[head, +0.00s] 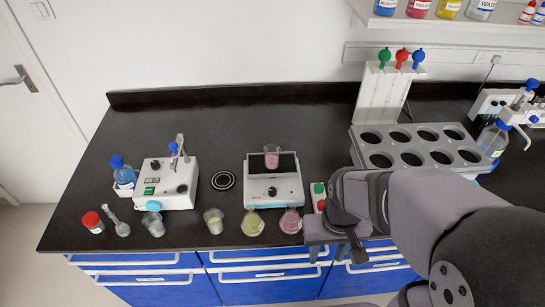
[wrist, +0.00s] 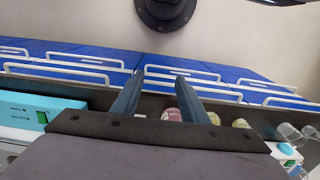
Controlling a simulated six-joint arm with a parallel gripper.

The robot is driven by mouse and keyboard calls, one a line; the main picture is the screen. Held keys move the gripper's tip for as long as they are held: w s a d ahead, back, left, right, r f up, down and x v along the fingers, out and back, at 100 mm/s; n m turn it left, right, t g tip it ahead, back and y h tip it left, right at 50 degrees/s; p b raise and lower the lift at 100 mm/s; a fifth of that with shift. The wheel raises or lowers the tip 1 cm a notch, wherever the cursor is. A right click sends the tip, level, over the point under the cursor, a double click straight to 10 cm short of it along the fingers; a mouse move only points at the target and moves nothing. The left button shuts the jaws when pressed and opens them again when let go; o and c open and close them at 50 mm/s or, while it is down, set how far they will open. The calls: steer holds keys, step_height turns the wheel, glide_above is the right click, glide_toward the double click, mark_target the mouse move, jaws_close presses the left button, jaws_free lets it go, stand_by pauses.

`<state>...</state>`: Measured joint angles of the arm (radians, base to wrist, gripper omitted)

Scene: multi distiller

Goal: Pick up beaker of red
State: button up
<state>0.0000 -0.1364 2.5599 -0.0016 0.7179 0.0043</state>
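A beaker with pink-red liquid (head: 272,157) stands upright on the balance (head: 273,190). A rounder flask with pink-red liquid (head: 291,221) stands at the counter's front edge. My gripper (head: 335,248) is at the front edge, to the right of that flask and apart from both red vessels. In the wrist view my gripper (wrist: 158,98) has its two fingers spread with nothing between them. A pink vessel (wrist: 171,114) shows beyond the fingers, partly hidden; I cannot tell which one it is.
A yellow flask (head: 253,223), a pale yellow beaker (head: 214,220) and a clear beaker (head: 153,224) line the front edge. A stirrer device (head: 165,185) stands left, a holed rack (head: 415,150) right. A box with red and green buttons (head: 319,197) is near my gripper. The counter's back left is clear.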

steer(key=shift+o, duration=0.3)
steer(key=o, duration=0.5)
steer(key=shift+c, duration=0.2)
